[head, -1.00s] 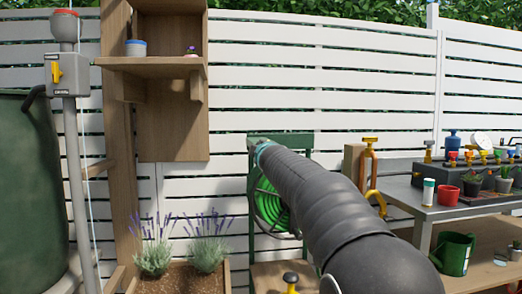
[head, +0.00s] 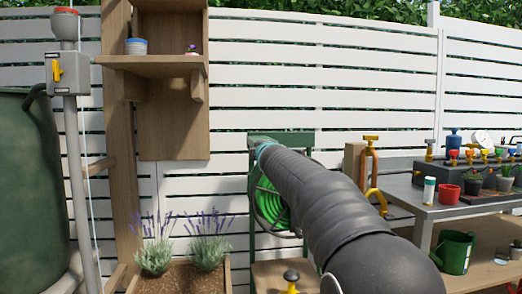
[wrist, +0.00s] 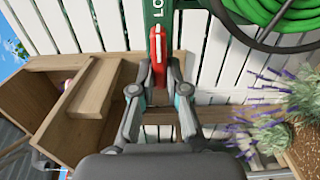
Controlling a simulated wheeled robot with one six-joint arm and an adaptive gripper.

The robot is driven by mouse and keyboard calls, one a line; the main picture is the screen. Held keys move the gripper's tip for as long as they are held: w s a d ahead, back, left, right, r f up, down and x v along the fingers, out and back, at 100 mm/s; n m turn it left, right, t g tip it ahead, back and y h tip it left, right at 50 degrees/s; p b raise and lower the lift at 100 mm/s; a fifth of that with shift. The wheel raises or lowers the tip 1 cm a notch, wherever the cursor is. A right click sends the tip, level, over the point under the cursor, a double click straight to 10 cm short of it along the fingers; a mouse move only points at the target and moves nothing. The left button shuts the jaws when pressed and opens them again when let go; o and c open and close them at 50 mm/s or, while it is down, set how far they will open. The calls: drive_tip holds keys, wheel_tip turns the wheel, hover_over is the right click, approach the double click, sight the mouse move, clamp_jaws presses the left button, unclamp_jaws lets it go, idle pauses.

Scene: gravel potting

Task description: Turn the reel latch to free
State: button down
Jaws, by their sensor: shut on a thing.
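The red latch lever (wrist: 157,40) shows in the wrist view, on the green reel stand (wrist: 160,12), beside white lettering that begins "LO". The rest of the lettering is cut off. My gripper (wrist: 158,70) is shut on the lever, with a finger on each side of its lower end. The coiled green hose (wrist: 275,15) is at the upper right of the wrist view. In the head view the reel stand (head: 296,139) and hose (head: 267,205) are partly behind my arm, which hides the latch and my gripper.
A wooden shelf unit (head: 172,110) stands left of the reel, with lavender plants (head: 207,250) below it. A grey bench (head: 425,205) with pots and a green watering can (head: 456,252) is on the right. A white slatted fence (head: 380,90) runs behind.

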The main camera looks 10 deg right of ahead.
drive_tip(key=c, duration=1.2)
unclamp_jaws()
drive_tip(key=s+d+r+m, duration=0.1)
drive_tip(key=s+d+m, duration=0.1)
drive_tip(key=s+m, duration=1.45)
drive_tip(key=s+f+g, duration=0.2)
drive_tip(key=s+f, duration=0.2)
drive_tip(key=f, duration=0.1)
drive_tip(key=s+f+m+g+p, duration=0.1)
drive_tip(key=s+f+g, duration=0.1)
drive_tip(key=s+f, duration=0.2)
drive_tip(key=s+f+m+g, duration=0.1)
drive_tip(key=s+f+g, duration=0.1)
drive_tip(key=s+f, duration=0.3)
drive_tip(key=shift+s+d+f, duration=0.1)
drive_tip(key=shift+s+f, duration=0.2)
drive_tip(key=shift+s, duration=0.3)
